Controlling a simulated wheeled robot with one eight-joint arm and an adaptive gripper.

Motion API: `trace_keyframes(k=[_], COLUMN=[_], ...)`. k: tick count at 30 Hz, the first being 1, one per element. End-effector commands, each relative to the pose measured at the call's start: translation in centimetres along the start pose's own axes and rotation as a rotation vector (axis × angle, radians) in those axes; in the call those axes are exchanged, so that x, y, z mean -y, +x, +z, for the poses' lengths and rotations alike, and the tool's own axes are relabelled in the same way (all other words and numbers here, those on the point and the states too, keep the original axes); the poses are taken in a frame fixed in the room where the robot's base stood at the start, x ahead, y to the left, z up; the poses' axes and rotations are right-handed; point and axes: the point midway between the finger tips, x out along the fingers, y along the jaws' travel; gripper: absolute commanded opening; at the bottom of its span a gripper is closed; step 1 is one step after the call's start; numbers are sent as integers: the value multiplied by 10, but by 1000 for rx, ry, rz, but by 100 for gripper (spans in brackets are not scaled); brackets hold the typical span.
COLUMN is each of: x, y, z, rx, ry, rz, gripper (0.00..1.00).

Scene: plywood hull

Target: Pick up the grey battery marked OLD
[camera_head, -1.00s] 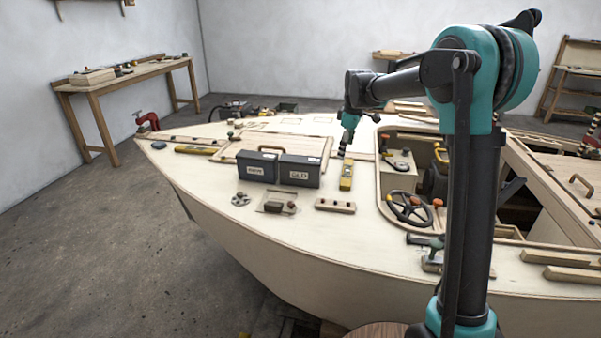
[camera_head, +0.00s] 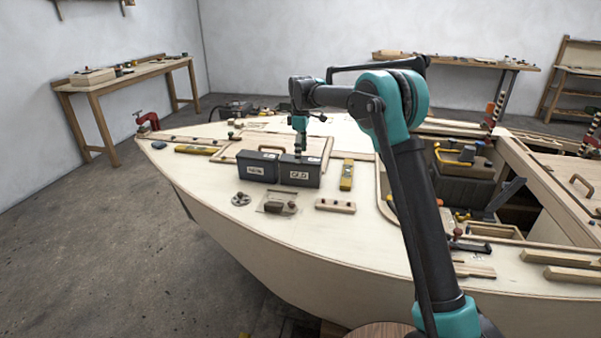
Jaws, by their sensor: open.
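Two dark grey box batteries stand side by side on the pale plywood deck. The right one, the battery marked OLD (camera_head: 300,173), has a white label on its front face. The left battery (camera_head: 257,167) also has a white label, which seems to read NEW. My gripper (camera_head: 299,153) points straight down at the top of the OLD battery, over or just behind its upper edge. It is open and holds nothing that I can see. Its fingertips are small and dark, so I cannot tell whether they touch the battery.
A yellow level (camera_head: 347,175) stands close to the right of the OLD battery. A drilled wooden block (camera_head: 335,206) and a brown block on a plate (camera_head: 276,207) lie in front. A wooden hatch panel (camera_head: 232,154) lies behind. The cockpit opening is at the right.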

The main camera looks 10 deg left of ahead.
Motion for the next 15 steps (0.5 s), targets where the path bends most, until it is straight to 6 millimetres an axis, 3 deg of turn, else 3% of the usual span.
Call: trace_keyframes(k=[6,15], x=[0,1], y=[35,58], z=[0,-1], rx=[0,0], ry=[0,0], rz=[0,0], gripper=[76,76])
